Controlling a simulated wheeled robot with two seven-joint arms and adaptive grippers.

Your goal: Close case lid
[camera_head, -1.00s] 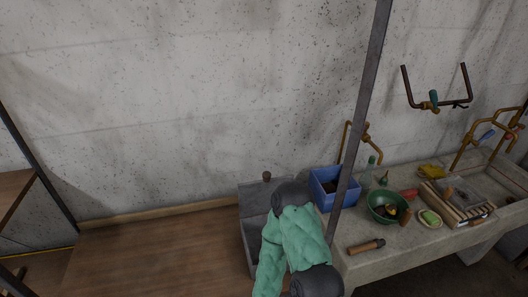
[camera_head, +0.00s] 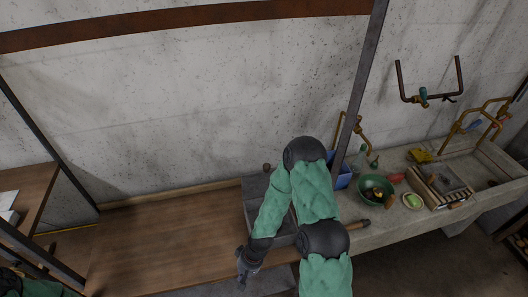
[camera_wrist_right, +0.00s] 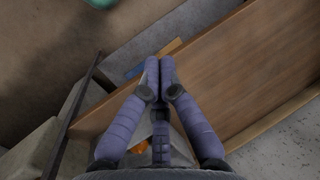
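I cannot make out a case or its lid for certain in either view. My right arm reaches across the middle of the head view, and its gripper (camera_head: 247,270) hangs over the front edge of the wooden bench top (camera_head: 160,240). In the right wrist view the fingertips of this gripper (camera_wrist_right: 159,64) are together, with nothing seen between them. A small blue patch (camera_wrist_right: 135,71) shows just left of the tips, and an orange patch (camera_wrist_right: 149,147) shows between the fingers, both partly hidden. Only a green sleeve of my left arm shows at the bottom left; its gripper is out of view.
A grey open trough (camera_head: 254,188) stands at the bench's right end, partly behind my arm. A stone sink counter (camera_head: 385,232) holds a green bowl (camera_head: 375,190), a blue bin (camera_head: 344,179) and a wooden rack (camera_head: 440,187). A metal post rises beside it. The bench's middle is clear.

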